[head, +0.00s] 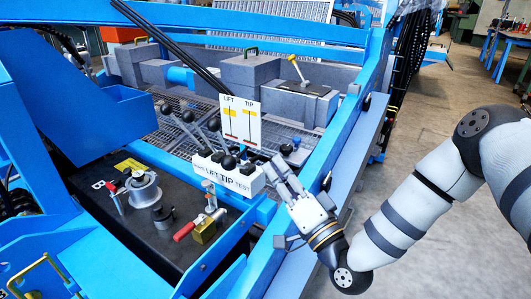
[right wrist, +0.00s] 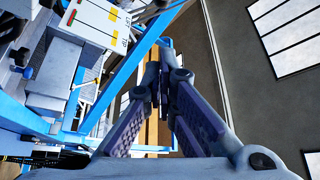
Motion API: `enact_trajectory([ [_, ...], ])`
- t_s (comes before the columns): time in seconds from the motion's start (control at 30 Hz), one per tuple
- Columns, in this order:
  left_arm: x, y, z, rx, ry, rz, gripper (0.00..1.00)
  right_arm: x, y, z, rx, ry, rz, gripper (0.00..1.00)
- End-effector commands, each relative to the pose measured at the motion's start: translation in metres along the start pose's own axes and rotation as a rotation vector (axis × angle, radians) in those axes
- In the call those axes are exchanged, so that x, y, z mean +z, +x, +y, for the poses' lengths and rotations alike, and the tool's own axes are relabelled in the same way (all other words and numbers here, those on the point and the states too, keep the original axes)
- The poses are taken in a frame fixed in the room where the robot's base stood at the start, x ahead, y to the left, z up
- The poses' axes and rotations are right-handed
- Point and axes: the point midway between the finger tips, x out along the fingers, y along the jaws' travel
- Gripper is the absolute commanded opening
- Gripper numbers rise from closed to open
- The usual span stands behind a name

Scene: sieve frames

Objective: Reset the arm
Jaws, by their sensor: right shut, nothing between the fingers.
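My right gripper (head: 281,166) is shut and empty. My right arm comes in from the right side of the head view. Several black-knobbed levers (head: 228,162) stand at the block. My left gripper does not show.
A white LIFT/TIP sign (head: 240,120) stands behind the levers. A blue frame rail (head: 335,140) runs beside my gripper. A black panel (head: 120,215) carries a red-handled valve (head: 187,229) and a round fitting (head: 141,190). Open concrete floor (head: 415,140) lies to the right.

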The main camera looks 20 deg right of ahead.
Motion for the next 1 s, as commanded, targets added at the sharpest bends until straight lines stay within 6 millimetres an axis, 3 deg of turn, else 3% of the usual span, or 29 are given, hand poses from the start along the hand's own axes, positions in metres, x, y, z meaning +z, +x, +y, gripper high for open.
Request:
enact_trajectory([
  [0.2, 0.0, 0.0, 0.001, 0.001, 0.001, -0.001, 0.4, 0.0, -0.022, 0.0, 0.001, -0.001, 0.0, 0.0],
  [0.67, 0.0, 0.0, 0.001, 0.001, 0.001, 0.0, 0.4, 0.0, -0.023, 0.0, 0.001, -0.001, 0.0, 0.0],
  [0.77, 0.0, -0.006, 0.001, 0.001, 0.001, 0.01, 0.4, 0.017, -0.032, 0.005, 0.057, -0.012, -0.069, 0.0],
  [0.87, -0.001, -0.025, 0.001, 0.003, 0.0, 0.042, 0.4, 0.068, -0.07, 0.022, 0.234, -0.061, -0.297, 0.0],
  [0.9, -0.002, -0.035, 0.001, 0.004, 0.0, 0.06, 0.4, 0.091, -0.098, 0.029, 0.324, -0.088, -0.422, 0.0],
  [0.97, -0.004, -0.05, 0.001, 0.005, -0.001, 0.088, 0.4, 0.12, -0.148, 0.038, 0.458, -0.133, -0.616, 0.0],
  [1.0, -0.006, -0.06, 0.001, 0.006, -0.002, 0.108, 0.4, 0.133, -0.185, 0.042, 0.543, -0.162, -0.743, 0.0],
])
